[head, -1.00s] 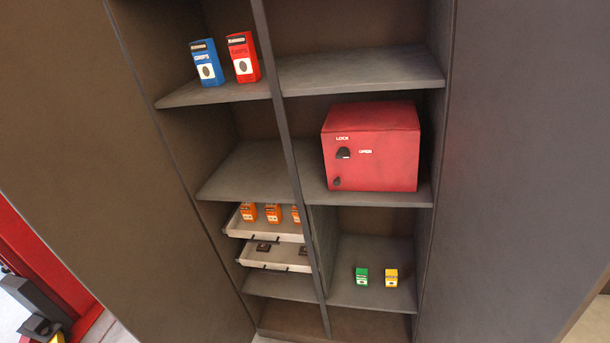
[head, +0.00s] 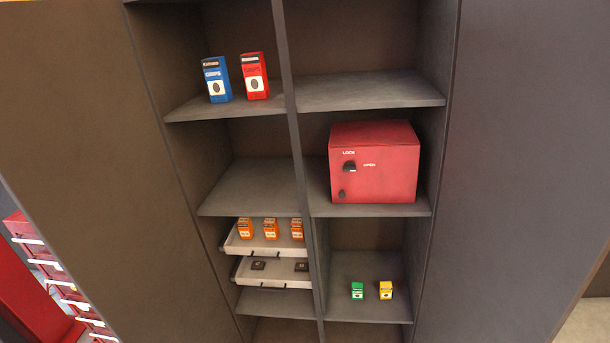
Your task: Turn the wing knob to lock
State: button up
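A red lock box (head: 385,180) stands on the middle right shelf of an open dark cabinet. Its front carries a black wing knob (head: 349,167), with the word LOCK above it and OPEN to its right. The wing of the knob looks roughly sideways, but it is too small to tell its exact setting. A smaller dark round part (head: 342,195) sits lower on the same front. My gripper is not in view.
Blue (head: 216,80) and red (head: 255,76) boxes stand on the upper left shelf. Two white trays (head: 285,244) hold orange boxes and dark items at lower left. Green (head: 357,291) and yellow (head: 386,290) boxes stand below the lock box. Cabinet doors (head: 500,170) flank both sides.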

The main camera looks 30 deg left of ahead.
aim_at(349, 166)
jog(key=u, duration=0.1)
jog(key=i, duration=1)
